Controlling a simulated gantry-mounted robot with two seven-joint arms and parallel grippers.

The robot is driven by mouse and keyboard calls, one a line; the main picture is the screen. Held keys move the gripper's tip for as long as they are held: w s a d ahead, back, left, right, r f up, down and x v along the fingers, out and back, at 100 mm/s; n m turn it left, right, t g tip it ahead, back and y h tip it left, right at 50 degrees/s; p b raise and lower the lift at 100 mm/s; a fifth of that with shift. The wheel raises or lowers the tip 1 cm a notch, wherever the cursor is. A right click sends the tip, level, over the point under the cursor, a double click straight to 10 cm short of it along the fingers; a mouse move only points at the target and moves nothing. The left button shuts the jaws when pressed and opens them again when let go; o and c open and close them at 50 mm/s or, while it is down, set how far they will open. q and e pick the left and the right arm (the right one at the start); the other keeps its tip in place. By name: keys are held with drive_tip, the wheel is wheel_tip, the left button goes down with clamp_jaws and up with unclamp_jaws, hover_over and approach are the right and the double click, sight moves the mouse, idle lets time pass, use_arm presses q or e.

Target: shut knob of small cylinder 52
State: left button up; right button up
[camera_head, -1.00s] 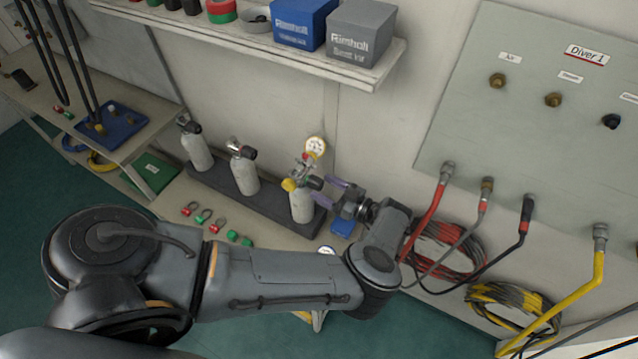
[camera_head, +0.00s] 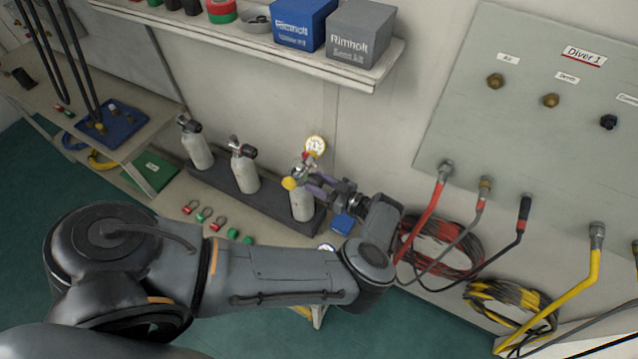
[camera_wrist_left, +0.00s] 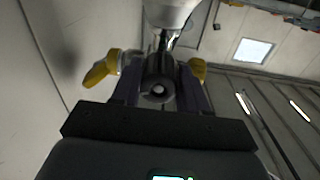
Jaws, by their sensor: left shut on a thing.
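Several small white cylinders stand in a row in a dark rack. The rightmost cylinder (camera_head: 301,205) carries a valve with a yellow cap (camera_head: 289,184) and a round gauge (camera_head: 315,146). I cannot read any cylinder number. My left gripper (camera_head: 318,186) reaches in from the right at this cylinder's valve. In the left wrist view its purple fingers are shut on a black round knob (camera_wrist_left: 158,90), one finger on each side. A yellow part (camera_wrist_left: 101,69) shows left of the knob, and the pale cylinder (camera_wrist_left: 170,12) shows above it. My right gripper is not in view.
Two more cylinders, the middle one (camera_head: 246,174) and the left one (camera_head: 198,150), stand in the dark rack (camera_head: 222,187). A shelf (camera_head: 255,44) is above. Coiled hoses hang under the diver panel (camera_head: 540,150) at right.

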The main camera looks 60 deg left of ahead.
use_arm(q)
drive_tip(key=shift+f+m+b, duration=0.2)
drive_tip(key=shift+m+b, duration=0.3)
drive_tip(key=shift+b, duration=0.05)
drive_tip(key=shift+m+b, duration=0.45)
drive_tip(key=shift+m, duration=0.25)
drive_tip(key=shift+r+m, duration=0.2)
drive_tip(key=shift+m, duration=1)
drive_tip(key=o, duration=1.1)
drive_tip(key=shift+c, duration=0.2)
